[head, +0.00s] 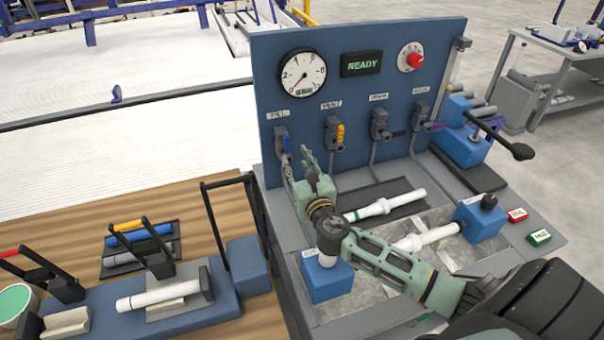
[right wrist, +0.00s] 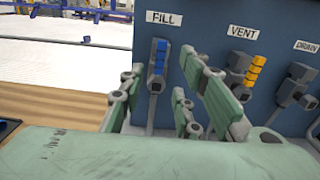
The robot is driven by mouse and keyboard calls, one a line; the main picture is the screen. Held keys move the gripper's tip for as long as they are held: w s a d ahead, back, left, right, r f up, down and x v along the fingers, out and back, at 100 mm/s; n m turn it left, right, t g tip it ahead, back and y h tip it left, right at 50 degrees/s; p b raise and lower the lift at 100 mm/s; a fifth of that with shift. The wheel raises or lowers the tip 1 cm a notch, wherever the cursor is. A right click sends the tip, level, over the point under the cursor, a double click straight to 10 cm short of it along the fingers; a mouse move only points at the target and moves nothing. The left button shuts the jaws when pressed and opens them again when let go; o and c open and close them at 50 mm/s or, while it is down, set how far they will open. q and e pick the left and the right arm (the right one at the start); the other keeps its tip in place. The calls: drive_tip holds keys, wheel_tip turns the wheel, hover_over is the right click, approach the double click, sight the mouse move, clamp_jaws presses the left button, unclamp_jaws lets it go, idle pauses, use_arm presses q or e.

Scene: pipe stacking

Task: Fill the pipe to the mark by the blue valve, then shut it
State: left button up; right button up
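The blue valve (head: 286,144) is mounted on the panel under the FILL label, its blue handle upright. It also shows in the right wrist view (right wrist: 159,58), between the spread fingers in the picture. My right gripper (head: 313,163) is open and empty in front of the panel, just below and right of the valve; I see no contact. A white pipe (head: 436,236) lies between two blue end blocks, partly hidden by my right arm. The dial gauge (head: 303,73) has its needle at the lower left. A display (head: 361,64) reads READY. My left gripper is not in view.
The yellow VENT valve (head: 341,136) is close right of my right gripper, with the DRAIN valve (head: 379,125) beyond. A loose white pipe (head: 385,206) lies on a dark mat. Red (head: 517,215) and green (head: 539,237) buttons sit at the bench's right edge.

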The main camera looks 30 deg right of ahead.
drive_tip(key=v, duration=0.5)
idle(0.5)
